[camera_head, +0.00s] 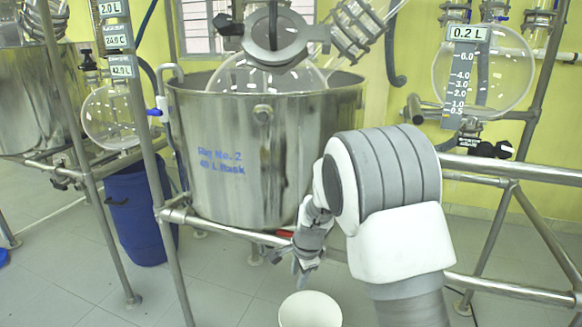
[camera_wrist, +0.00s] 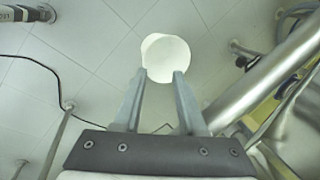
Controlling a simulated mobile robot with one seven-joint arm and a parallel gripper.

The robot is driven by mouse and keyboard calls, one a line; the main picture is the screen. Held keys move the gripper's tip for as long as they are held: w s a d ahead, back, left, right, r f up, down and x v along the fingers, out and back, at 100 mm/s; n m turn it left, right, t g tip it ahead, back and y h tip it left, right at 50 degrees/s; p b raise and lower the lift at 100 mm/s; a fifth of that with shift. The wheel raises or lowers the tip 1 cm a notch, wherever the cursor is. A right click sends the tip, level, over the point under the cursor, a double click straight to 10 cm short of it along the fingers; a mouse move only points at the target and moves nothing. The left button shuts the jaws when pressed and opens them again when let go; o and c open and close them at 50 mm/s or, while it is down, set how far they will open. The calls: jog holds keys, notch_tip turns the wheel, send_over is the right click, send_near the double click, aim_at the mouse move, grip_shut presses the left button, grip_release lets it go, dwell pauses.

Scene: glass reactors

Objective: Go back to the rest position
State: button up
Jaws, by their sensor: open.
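My gripper (camera_head: 305,268) hangs down in front of the frame's lower rail, beside the large steel vessel. In the wrist view my gripper (camera_wrist: 162,75) is open, with nothing between its two grey fingers. A white round container (camera_head: 310,310) shows below my gripper at the bottom edge of the head view. It also shows just beyond the fingertips in the wrist view (camera_wrist: 167,58). It looks apart from the fingers, though the exact gap is hard to judge.
Metal rails (camera_head: 510,290) and posts (camera_head: 160,190) surround the arm. A blue drum (camera_head: 138,220) stands at left. A glass flask with a 0.2 L label (camera_head: 468,33) hangs at upper right. Tiled floor (camera_head: 225,290) is open at lower left.

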jog(key=s+d+r+n+t, duration=0.1)
jog(key=s+d+r+n, duration=0.2)
jog(key=s+r, duration=0.5)
jog(key=s+d+r+n, duration=0.4)
jog(key=s+r, duration=0.1)
jog(key=r, duration=0.5)
jog(key=s+d+r+n+t+h, duration=0.1)
jog(key=s+d+r+n, duration=0.15)
jog(key=s, duration=0.65)
jog(key=s+d+r+n+t, duration=0.1)
jog(key=s+d+r+n, duration=0.2)
jog(key=s, duration=0.5)
notch_tip(320, 180, up, 22)
jog(key=p, duration=2.3)
jog(key=shift+s+a+n, duration=0.2)
jog(key=shift+s+n, duration=0.2)
jog(key=shift+n, duration=0.05)
jog(key=shift+a+f, duration=0.1)
